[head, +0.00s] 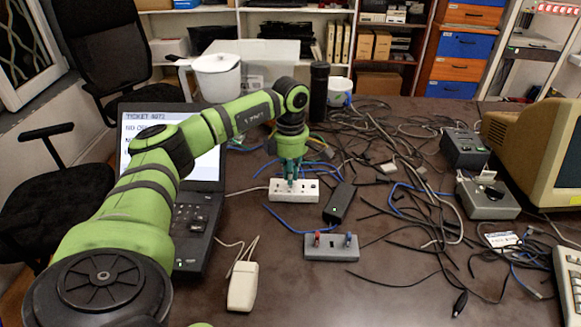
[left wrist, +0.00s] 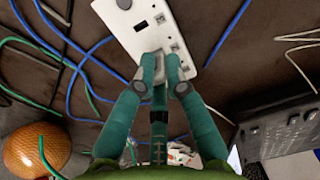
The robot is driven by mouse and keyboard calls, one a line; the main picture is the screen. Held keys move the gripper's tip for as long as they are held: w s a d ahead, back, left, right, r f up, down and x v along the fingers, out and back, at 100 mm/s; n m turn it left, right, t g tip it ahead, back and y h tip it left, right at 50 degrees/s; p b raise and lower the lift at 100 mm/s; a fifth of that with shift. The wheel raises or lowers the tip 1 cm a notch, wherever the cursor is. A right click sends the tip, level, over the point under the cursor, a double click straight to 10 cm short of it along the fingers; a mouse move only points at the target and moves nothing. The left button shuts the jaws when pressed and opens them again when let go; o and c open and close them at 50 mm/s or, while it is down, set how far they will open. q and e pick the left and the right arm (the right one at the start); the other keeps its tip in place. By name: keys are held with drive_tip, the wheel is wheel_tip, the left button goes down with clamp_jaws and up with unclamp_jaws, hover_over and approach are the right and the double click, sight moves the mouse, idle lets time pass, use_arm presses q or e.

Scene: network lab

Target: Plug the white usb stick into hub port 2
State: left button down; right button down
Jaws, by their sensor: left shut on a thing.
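The white hub (head: 281,190) is a long pale box with openings in its top, lying on the dark table in the middle of the head view. It also shows at the top of the left wrist view (left wrist: 127,38), with a dark slot and several small sockets. My left gripper (head: 291,178) points down at the hub. In the left wrist view its teal fingers (left wrist: 162,72) are closed together at the hub's face. The small pale piece between the fingertips appears to be the white usb stick, mostly hidden; I cannot tell whether it is inside a port. My right gripper is out of view.
A grey block (head: 331,248) with red and blue sticks lies in front of the hub. A black adapter (head: 339,203) is right of the hub. Tangled cables (head: 400,160) cover the table to the right. A laptop (head: 192,222) and a mouse (head: 243,286) are left.

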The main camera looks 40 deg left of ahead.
use_arm(q)
drive_tip(key=shift+f, duration=0.35)
idle(0.4)
drive_tip(key=c, duration=1.2)
unclamp_jaws()
wheel_tip(320, 180, up, 12)
drive_tip(key=shift+a+r, duration=0.1)
